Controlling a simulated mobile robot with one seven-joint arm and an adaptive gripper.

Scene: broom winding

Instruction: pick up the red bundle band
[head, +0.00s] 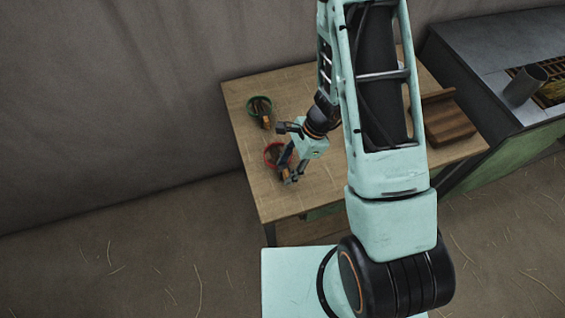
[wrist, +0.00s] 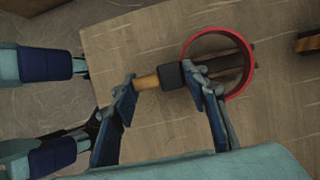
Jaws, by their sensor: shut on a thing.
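The red bundle band (wrist: 248,87) is a round red ring on the table in the wrist view; it also shows in the head view (head: 268,151), partly hidden by my gripper. A short wood-and-black piece (wrist: 146,82) sticks out from its left side, and dark strips lie inside the ring. My gripper (wrist: 158,76) has one finger at the wooden end and the other over the black part beside the ring's wall. The fingers stand apart, shut on this piece of the band. In the head view my gripper (head: 287,175) is low at the table's left part.
A green band (head: 259,104) with a similar wooden piece lies farther back on the table (head: 240,95). A brown wooden tray (head: 447,122) lies at the table's right. A metal counter (head: 470,60) with a grey cup (head: 524,85) stands beyond. The table's front edge is close.

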